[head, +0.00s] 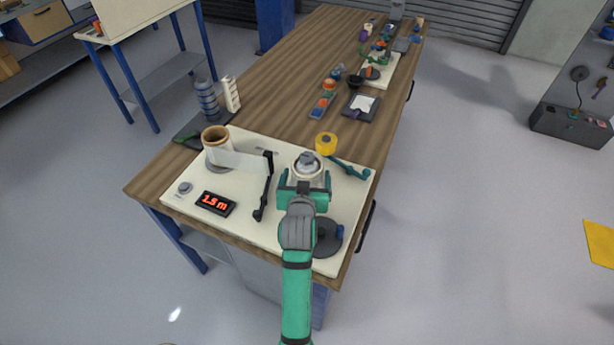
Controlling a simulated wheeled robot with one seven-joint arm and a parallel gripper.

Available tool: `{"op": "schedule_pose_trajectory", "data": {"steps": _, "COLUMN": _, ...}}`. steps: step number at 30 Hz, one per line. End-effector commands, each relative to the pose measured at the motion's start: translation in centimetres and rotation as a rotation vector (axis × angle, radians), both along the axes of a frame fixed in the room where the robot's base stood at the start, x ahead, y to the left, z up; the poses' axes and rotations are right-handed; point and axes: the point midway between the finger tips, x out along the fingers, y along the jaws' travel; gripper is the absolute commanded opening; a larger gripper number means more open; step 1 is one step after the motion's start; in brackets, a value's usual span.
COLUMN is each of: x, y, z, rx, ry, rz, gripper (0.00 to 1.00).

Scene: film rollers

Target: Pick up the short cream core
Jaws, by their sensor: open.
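A short, round, cream piece (308,174), which looks like the cream core, sits around a grey-topped spindle (307,158) on the pale board. My green gripper (304,184) is at its near side, with its jaws open. The gripper body hides the near lower part of the piece, and I cannot tell whether the fingers touch it. A film roll with a brown core (215,133) stands at the left of the board, and a pale strip of film (243,162) runs from it to a black post (268,163).
A dark tray with grey and cream stacks (231,93) lies behind left. Bare wood (270,105) lies behind the board.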

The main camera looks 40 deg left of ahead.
Motion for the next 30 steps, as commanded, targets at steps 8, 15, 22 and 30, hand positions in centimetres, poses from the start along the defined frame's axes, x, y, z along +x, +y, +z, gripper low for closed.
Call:
{"op": "schedule_pose_trajectory", "data": {"steps": 8, "x": 1.34, "y": 0.75, "z": -0.62, "rx": 0.000, "ry": 0.000, "rz": -0.001, "gripper": 0.85}}
{"op": "schedule_pose_trajectory", "data": {"steps": 15, "x": 1.30, "y": 0.74, "z": -0.62, "rx": 0.000, "ry": 0.000, "rz": -0.001, "gripper": 0.61}}
{"op": "schedule_pose_trajectory", "data": {"steps": 22, "x": 1.31, "y": 0.74, "z": -0.53, "rx": 0.002, "ry": -0.001, "rz": -0.001, "gripper": 0.33}}
{"op": "schedule_pose_trajectory", "data": {"steps": 30, "x": 1.33, "y": 0.76, "z": -0.05, "rx": 0.002, "ry": -0.002, "rz": -0.001, "gripper": 0.33}}
